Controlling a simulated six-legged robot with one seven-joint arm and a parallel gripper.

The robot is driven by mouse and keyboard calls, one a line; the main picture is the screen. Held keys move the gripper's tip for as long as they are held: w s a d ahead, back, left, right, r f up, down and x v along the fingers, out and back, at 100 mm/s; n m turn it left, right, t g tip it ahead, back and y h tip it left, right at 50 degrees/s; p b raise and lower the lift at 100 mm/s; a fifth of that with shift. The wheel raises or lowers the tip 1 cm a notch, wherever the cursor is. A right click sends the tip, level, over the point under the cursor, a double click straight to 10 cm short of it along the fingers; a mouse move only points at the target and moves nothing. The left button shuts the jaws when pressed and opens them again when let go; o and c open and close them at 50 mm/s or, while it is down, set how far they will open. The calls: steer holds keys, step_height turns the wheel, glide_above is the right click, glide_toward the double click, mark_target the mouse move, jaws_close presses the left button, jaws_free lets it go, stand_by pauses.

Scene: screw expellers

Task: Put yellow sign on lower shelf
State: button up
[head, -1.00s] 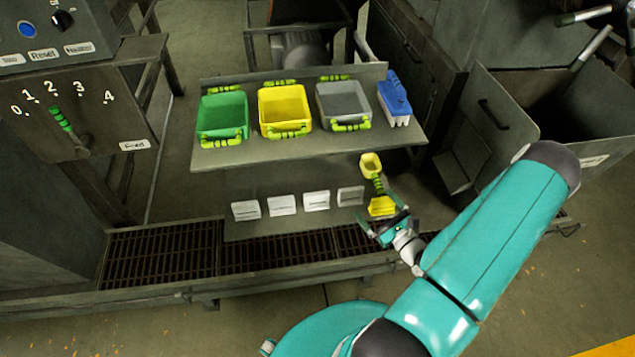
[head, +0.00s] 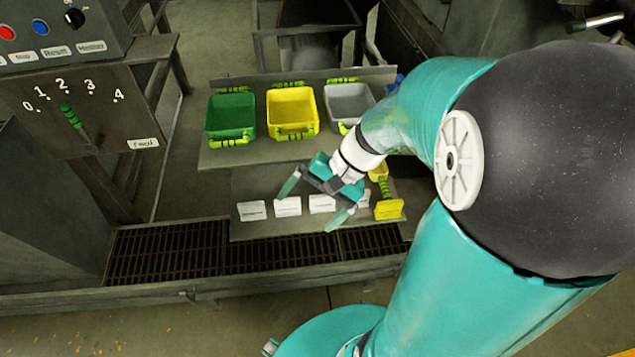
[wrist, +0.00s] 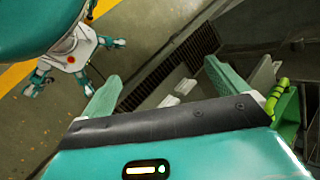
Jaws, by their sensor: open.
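The yellow sign (head: 389,209) stands on the lower shelf (head: 245,182) at its right end, to the right of a row of white signs (head: 287,206). My gripper (head: 312,209) is open and empty, with its fingers spread over the white signs, left of the yellow sign. One white sign is partly hidden behind a finger. In the wrist view my open fingers (wrist: 160,78) show nothing between them in their grip, and white signs (wrist: 169,101) lie beyond.
The upper shelf (head: 222,157) carries a green bin (head: 230,116), a yellow bin (head: 292,112) and a grey bin (head: 349,102). A yellow scoop with a green handle (head: 382,180) is behind the yellow sign. My arm hides much of the right side.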

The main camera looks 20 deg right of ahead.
steer(key=s+r+n+t+h, duration=0.2)
steer(key=r+n+h, duration=0.1)
steer(key=r, duration=0.3)
steer(key=s+a+r+n+t+h, duration=0.1)
steer(key=s+r+n+t+h, duration=0.2)
steer(key=r, duration=0.4)
steer(key=shift+s+n+h, duration=0.25)
steer(key=shift+n+h, duration=0.45)
steer(key=shift+n, duration=0.1)
